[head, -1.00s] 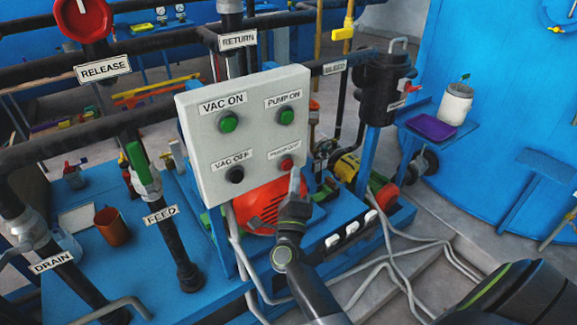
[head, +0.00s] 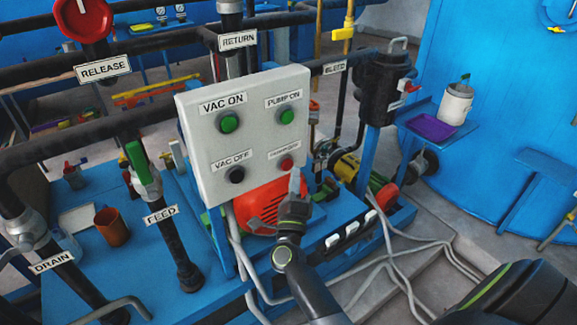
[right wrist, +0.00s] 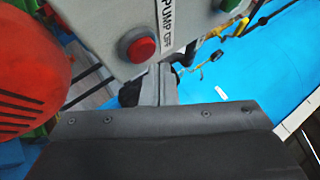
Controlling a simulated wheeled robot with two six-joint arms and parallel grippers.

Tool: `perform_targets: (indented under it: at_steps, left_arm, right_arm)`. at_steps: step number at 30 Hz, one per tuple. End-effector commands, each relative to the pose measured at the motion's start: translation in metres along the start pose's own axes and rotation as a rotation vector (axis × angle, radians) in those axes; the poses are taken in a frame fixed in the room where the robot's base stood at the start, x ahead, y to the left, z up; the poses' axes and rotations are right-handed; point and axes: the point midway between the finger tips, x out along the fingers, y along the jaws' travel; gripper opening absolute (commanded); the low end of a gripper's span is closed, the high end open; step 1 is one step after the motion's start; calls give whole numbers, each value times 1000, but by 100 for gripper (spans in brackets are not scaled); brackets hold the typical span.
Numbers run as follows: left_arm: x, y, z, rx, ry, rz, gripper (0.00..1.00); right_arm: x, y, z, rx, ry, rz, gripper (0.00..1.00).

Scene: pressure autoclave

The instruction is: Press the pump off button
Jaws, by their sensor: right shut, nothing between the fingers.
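The pump off button (head: 286,163) is a red button at the lower right of a light grey control panel (head: 207,143). Its label sits just above it. In the right wrist view the red button (right wrist: 141,48) shows beside the PUMP OFF label. My right gripper (head: 295,172) is shut and empty, its tip just below and right of the button in the head view. In the right wrist view the gripper fingers (right wrist: 160,84) are close below the button, and I see a small gap. I cannot tell the exact depth between them. My left gripper is not in view.
The panel also holds a green PUMP ON button (head: 286,116), a green VAC ON button (head: 229,123) and a dark VAC OFF button (head: 236,175). An orange-red motor (head: 262,205) sits below the panel. Black pipes and blue framework surround it.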

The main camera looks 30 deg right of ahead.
Motion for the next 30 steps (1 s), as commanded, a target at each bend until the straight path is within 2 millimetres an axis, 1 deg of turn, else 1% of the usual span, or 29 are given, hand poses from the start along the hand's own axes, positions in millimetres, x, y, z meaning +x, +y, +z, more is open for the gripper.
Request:
perform_targets:
  at_steps: [7,16,30]
  left_arm:
    - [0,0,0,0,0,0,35]
    - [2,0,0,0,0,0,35]
    - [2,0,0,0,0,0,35]
  right_arm:
    - [0,0,0,0,0,0,0]
    - [6,4,4,0,0,0,0]
    - [7,5,5,0,0,0,0]
